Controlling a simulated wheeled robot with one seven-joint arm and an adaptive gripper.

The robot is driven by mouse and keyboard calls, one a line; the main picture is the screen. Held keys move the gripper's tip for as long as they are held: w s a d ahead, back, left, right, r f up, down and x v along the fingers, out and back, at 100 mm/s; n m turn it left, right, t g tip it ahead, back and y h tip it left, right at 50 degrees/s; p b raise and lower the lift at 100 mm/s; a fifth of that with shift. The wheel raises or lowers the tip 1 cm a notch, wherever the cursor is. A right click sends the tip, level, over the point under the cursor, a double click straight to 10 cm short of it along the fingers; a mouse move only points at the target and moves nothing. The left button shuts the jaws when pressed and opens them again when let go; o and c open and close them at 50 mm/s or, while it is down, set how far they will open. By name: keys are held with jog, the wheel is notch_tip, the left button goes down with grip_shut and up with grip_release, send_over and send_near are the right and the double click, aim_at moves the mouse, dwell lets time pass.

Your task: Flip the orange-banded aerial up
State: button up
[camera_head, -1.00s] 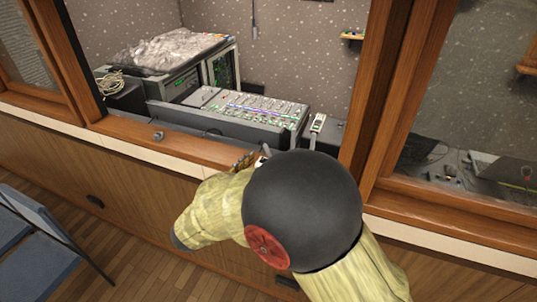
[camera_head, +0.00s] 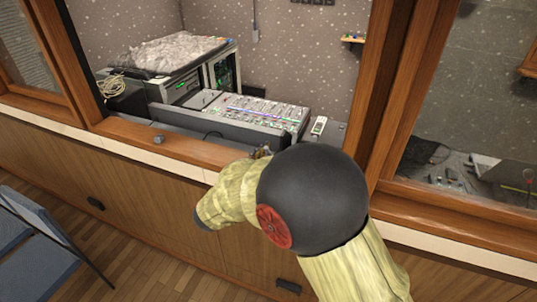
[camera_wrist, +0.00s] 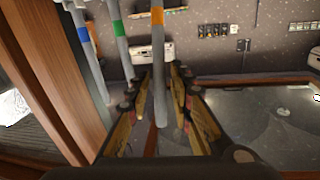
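The orange-banded aerial (camera_wrist: 158,45) is a grey rod with an orange band (camera_wrist: 158,16) in the wrist view. It runs from the top edge down between the fingers of my gripper (camera_wrist: 160,75). The gripper is open, with a finger on each side and gaps visible beside the rod; whether it touches lower down I cannot tell. In the head view only a bit of my gripper (camera_head: 262,152) shows at the window sill, mostly hidden by my arm. I cannot make out the aerial there.
A green-banded aerial (camera_wrist: 121,50) and a blue-banded aerial (camera_wrist: 88,50) stand left of the orange one. A wooden post (camera_wrist: 40,80) is at the left. Beyond the sill (camera_head: 130,132) stands a fader desk (camera_head: 250,109).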

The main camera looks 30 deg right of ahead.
grip_shut()
dwell(0.6)
